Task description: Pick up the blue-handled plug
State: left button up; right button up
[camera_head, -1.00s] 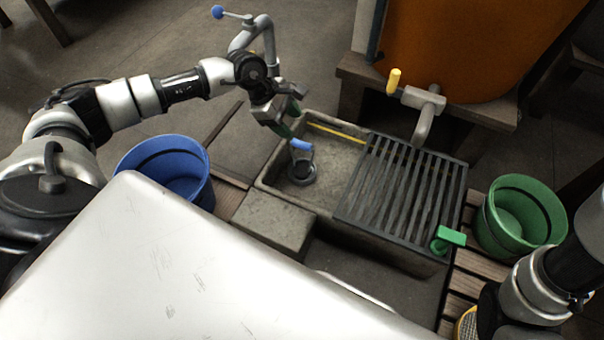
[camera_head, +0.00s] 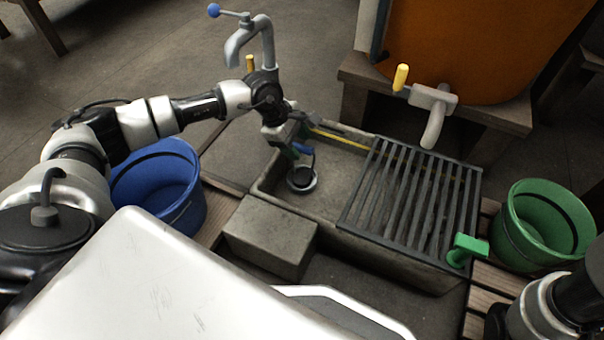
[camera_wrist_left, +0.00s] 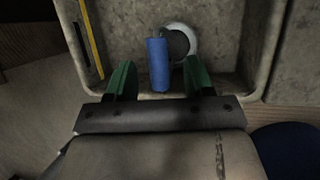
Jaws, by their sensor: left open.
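The plug with a blue handle (camera_head: 303,149) sits on the floor of the stone basin, near its left end. Its round base (camera_head: 301,181) shows below the handle. My left gripper (camera_head: 297,152) is open and points down at the plug, partly covering the handle in the head view. In the left wrist view the blue handle (camera_wrist_left: 157,66) lies between the two green fingers of the gripper (camera_wrist_left: 160,78), with a gap on each side. The plug's dark round part and pale ring (camera_wrist_left: 181,42) are just beyond.
The stone basin (camera_head: 268,187) has walls around the plug, and a slatted grate (camera_head: 410,190) covers its right part. A green-handled piece (camera_head: 467,249) is at the grate's front corner. A blue bucket (camera_head: 165,190), green bucket (camera_head: 540,228) and grey tap (camera_head: 268,40) stand around.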

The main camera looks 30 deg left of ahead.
pick_arm(q)
jog(key=b+x, duration=0.1)
jog(key=x, duration=0.1)
jog(key=shift+w+d+f, duration=0.1)
jog(key=shift+f, duration=0.2)
jog(key=shift+r, duration=0.1)
grip_shut()
